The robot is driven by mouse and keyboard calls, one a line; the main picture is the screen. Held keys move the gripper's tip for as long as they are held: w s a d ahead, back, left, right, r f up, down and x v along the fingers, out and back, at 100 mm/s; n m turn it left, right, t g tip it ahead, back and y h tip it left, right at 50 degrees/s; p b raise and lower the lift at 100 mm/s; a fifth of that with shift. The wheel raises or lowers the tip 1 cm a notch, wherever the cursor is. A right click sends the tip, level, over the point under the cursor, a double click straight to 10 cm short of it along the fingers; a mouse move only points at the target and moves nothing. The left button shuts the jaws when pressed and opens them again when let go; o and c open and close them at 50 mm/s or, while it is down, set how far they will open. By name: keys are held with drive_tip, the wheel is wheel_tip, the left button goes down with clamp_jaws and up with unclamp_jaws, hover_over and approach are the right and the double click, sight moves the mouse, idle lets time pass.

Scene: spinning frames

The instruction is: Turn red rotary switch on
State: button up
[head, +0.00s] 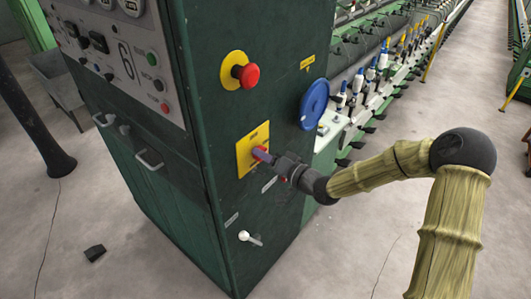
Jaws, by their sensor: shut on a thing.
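The red rotary switch (261,154) sits on a yellow plate (248,163) on the side face of the dark green cabinet (225,120). My gripper (271,159) is at the switch and shut on its red handle, coming from the right. The gripper covers much of the switch, so the handle's exact angle is hard to tell. My arm reaches in from the lower right of the head view.
Above is a red mushroom button (247,76) on a yellow round base. A blue handwheel (314,104) sticks out at the cabinet's right edge, and a white-knobbed lever (250,239) sits below. The floor at right is clear.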

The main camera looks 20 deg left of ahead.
drive_tip(key=shift+w+m+p, duration=0.1)
drive_tip(key=shift+m+p, duration=0.9)
drive_tip(key=shift+m, duration=1.8)
drive_tip(key=o, duration=1)
drive_tip(key=shift+d, duration=0.1)
drive_tip(key=shift+g, duration=0.3)
drive_tip(key=b+v, duration=0.4)
drive_tip(key=v, duration=1.3)
drive_tip(key=shift+f, duration=0.15)
